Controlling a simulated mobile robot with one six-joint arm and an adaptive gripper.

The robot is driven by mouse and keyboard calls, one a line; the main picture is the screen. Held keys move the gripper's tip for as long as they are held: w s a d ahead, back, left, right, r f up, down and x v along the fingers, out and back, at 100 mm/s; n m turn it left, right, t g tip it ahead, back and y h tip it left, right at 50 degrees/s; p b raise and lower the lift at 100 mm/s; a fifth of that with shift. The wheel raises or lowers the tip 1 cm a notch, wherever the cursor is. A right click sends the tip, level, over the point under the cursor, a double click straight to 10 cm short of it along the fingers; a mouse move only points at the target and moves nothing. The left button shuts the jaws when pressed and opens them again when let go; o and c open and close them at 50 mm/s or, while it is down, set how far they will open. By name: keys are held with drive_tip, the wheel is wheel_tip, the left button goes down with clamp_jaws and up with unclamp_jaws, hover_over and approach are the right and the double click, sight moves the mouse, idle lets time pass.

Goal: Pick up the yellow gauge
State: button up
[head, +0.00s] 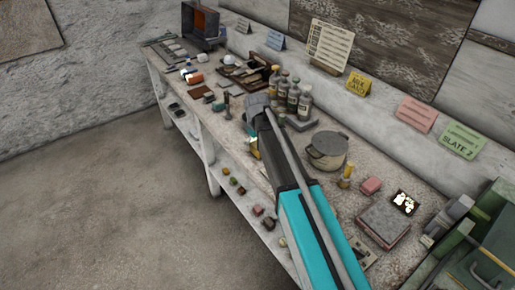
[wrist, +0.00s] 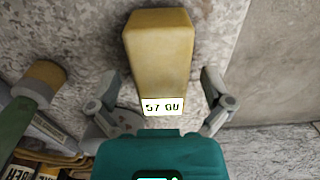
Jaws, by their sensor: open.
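The yellow gauge (wrist: 160,55) is a long yellow block with a white label of dark characters on its near end. It lies on the speckled bench top in the wrist view. My gripper (wrist: 158,98) is open, with one finger to each side of the block's near end. I see no finger touching it, and I cannot tell the height gap. In the head view a small yellow part (head: 254,145) shows beside my gripper (head: 256,112), near the bench's front edge; my arm hides much of that area.
A bench (head: 355,200) runs along the wall. Several bottles (head: 293,93) and a lidded pot (head: 327,150) stand right of my gripper. The bench edge is on the right there.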

idle(0.4)
drive_tip(key=c, duration=1.3)
